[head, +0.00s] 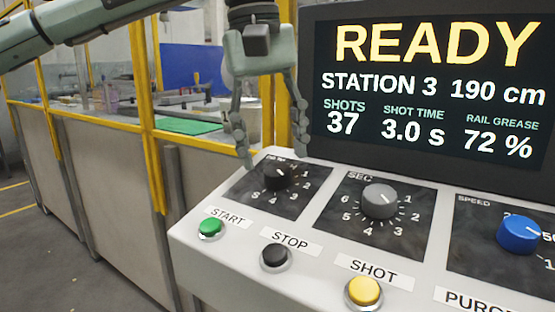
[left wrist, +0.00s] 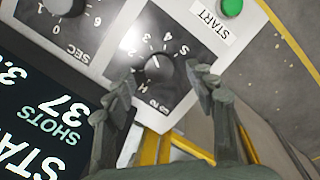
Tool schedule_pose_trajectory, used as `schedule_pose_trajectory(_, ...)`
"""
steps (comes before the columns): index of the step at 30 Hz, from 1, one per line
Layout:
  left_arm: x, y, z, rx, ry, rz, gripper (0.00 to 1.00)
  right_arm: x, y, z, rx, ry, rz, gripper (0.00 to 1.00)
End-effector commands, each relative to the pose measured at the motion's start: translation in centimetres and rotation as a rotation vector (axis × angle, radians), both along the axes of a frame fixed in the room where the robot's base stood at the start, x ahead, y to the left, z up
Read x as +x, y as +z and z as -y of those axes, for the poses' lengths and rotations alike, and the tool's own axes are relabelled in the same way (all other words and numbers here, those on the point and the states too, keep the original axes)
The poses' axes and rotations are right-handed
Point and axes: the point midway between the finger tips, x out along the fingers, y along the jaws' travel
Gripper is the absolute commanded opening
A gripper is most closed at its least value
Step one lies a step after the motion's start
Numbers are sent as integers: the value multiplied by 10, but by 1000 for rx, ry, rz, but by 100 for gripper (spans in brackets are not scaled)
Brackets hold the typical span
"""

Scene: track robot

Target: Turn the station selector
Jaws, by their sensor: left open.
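The station selector is a small black knob (head: 277,177) on a dark, numbered plate at the left end of the sloped panel. It also shows in the left wrist view (left wrist: 158,68), lying between and a little beyond the fingertips. My left gripper (head: 273,155) is open, pointing down, with one finger to each side of the knob. I see no finger touching it, though the exact gap is unclear. The gripper also fills the lower part of the left wrist view (left wrist: 165,85). The screen (head: 430,85) reads READY, STATION 3. The plate's top label is partly hidden. My right gripper is not in view.
A grey SEC knob (head: 380,201) and a blue SPEED knob (head: 518,235) sit to the right. Green START (head: 211,228), black STOP (head: 276,256) and yellow SHOT (head: 364,292) buttons line the front. The screen rises close behind the panel. A yellow-framed barrier (head: 150,100) stands at left.

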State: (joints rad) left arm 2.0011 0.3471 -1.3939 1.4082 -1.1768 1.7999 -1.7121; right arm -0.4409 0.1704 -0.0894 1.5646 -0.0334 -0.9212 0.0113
Motion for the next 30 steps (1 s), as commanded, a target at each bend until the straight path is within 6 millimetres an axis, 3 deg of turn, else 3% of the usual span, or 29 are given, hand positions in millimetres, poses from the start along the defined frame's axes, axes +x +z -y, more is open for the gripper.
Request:
schedule_pose_trajectory(6, 1, -22, 3, 0, 0, 1, 56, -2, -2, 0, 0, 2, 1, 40)
schedule_pose_trajectory(15, 1, -26, 4, 0, 0, 1, 56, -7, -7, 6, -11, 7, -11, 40)
schedule_pose_trajectory(27, 1, -25, 4, 0, 0, 1, 7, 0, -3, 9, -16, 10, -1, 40)
schedule_pose_trajectory(30, 1, -25, 3, 0, 1, 1, 6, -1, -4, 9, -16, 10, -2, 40)
